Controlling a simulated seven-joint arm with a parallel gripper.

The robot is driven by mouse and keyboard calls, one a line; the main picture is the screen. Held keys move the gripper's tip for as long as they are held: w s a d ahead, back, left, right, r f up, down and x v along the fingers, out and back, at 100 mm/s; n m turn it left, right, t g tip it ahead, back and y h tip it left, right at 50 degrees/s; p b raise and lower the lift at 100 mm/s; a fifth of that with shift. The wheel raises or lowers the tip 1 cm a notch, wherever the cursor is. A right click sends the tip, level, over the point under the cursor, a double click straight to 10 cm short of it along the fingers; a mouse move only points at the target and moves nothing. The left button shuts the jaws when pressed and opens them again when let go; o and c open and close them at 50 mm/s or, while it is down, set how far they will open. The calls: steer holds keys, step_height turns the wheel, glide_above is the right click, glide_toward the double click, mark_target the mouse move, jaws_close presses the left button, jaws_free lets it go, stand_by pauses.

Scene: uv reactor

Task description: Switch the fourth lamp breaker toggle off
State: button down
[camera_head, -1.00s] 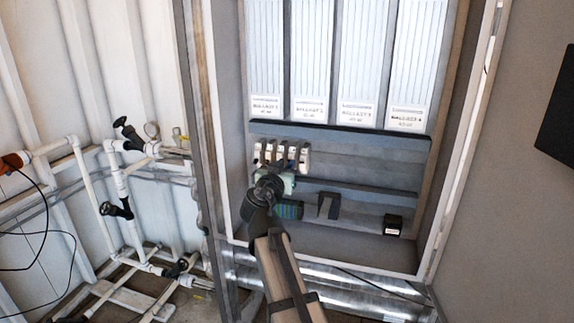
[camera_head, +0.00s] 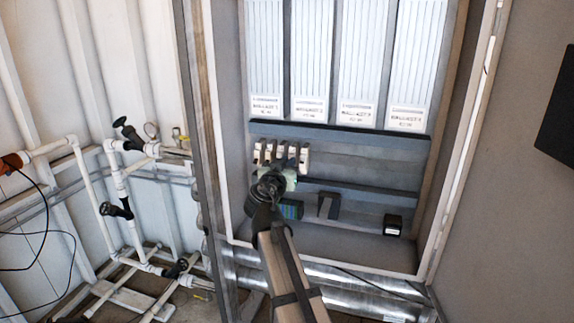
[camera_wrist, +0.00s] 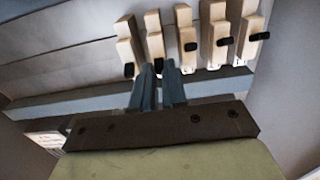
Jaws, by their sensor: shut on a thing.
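A row of several cream breakers with black toggles sits in the cabinet. In the head view the breakers (camera_head: 303,157) are at the left, just above my gripper (camera_head: 290,170). The wrist view shows them upside down. There, my gripper (camera_wrist: 158,68) has its two grey fingers close together at the second breaker from the left (camera_wrist: 152,24). That breaker's dark toggle (camera_wrist: 157,65) is between the fingertips and mostly hidden. The fingers are shut on it. The other toggles, such as the leftmost (camera_wrist: 129,70) and the middle one (camera_wrist: 190,46), are clear of the fingers.
A blue-grey rail (camera_head: 350,137) runs above the breakers, below the white ballast panels (camera_head: 363,60). Neighbouring breakers stand close beside my fingers.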

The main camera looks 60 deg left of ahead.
steer(key=shift+f, duration=0.1)
steer(key=shift+w+f+t+y, duration=0.1)
steer(key=shift+f+t+y, duration=0.4)
steer(key=shift+t+y, duration=0.45)
steer(key=shift+f+t+y, duration=0.45)
steer(key=shift+t+y, duration=0.5)
steer(key=c, duration=1.4)
jaws_free()
steer(key=shift+c, duration=0.2)
steer(key=v, duration=1.4)
